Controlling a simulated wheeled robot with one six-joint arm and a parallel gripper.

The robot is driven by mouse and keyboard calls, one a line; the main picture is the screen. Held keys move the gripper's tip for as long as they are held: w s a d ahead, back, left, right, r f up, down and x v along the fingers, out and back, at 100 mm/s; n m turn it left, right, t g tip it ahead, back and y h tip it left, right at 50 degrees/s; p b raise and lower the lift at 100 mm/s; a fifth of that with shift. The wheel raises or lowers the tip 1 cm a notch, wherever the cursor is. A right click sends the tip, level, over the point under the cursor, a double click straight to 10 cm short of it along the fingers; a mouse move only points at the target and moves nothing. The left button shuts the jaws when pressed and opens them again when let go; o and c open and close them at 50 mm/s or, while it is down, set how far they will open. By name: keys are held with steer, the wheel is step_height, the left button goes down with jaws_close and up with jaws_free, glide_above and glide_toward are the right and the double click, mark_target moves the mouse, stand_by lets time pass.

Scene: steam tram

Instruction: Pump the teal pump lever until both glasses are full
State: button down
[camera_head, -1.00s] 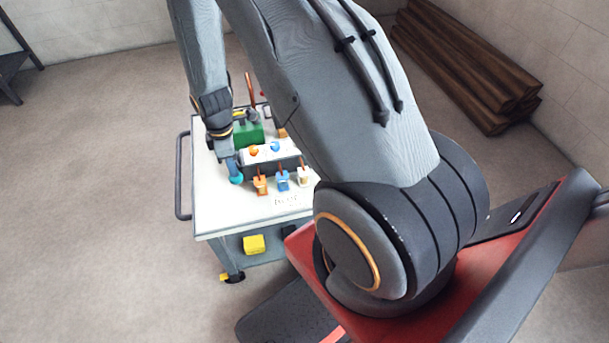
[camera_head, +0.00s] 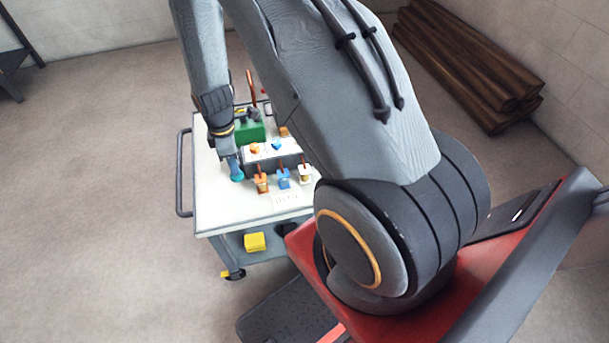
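The teal pump lever (camera_head: 236,170) stands near the left edge of the white cart top (camera_head: 212,203). My gripper (camera_head: 231,155) is right at it, reaching down from above, and its fingers overlap the lever's upper part. Whether the fingers are closed around the lever is too small to tell. A grey box (camera_head: 277,156) with an orange and a blue spot on its top sits just right of the lever. I cannot make out the two glasses or their fill level; my arm hides part of the cart's right side.
Small orange (camera_head: 262,184), blue (camera_head: 283,180) and white (camera_head: 305,175) levered blocks stand along the cart's front. A green block (camera_head: 250,131) sits behind. A black handle (camera_head: 182,172) runs along the cart's left side. Brown logs (camera_head: 465,65) lie by the right wall.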

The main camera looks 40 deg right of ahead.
steer(key=shift+f+b, duration=0.6)
steer(key=shift+f, duration=0.65)
steer(key=shift+r+p, duration=1.2)
steer(key=shift+r, duration=0.65)
step_height(320, 180, up, 7)
steer(key=p, duration=0.4)
steer(key=shift+p, duration=0.3)
steer(key=s+r+m+t+b, duration=0.1)
steer(key=s+r+m+b, duration=0.3)
steer(key=s+r+m, duration=0.9)
steer(key=shift+s+r+m+b, duration=0.35)
steer(key=shift+s+r, duration=0.7)
steer(key=shift+r, duration=1.05)
